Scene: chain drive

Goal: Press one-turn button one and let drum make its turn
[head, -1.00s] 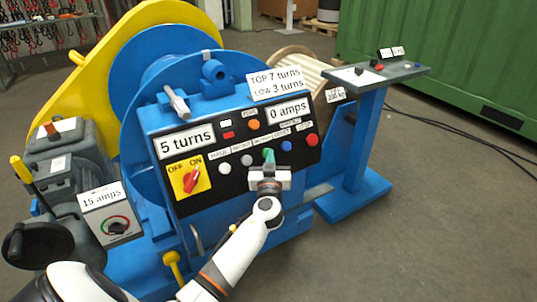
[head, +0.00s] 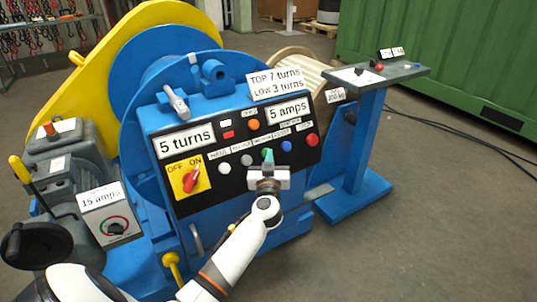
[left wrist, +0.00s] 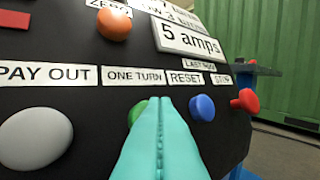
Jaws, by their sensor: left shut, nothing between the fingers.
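The one-turn button (left wrist: 137,110) is green and sits under the "ONE TURN" label on the black panel, partly hidden by my fingertips in the left wrist view. My left gripper (head: 268,157) is shut and empty, its teal fingertips (left wrist: 160,104) at the button. Whether the button is pushed in is hidden. The blue drum (head: 165,75) with a yellow rim stands behind the panel. The left display (head: 187,140) reads "5 turns" and the right display (head: 289,110) reads "5 amps". My right gripper is not in view.
A blue button (left wrist: 202,107) and a red stop button (left wrist: 245,100) sit right of my fingertips, a grey one (left wrist: 35,138) to the left. The red switch (head: 191,180) is at the panel's left. A blue stand (head: 367,140) is to the right.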

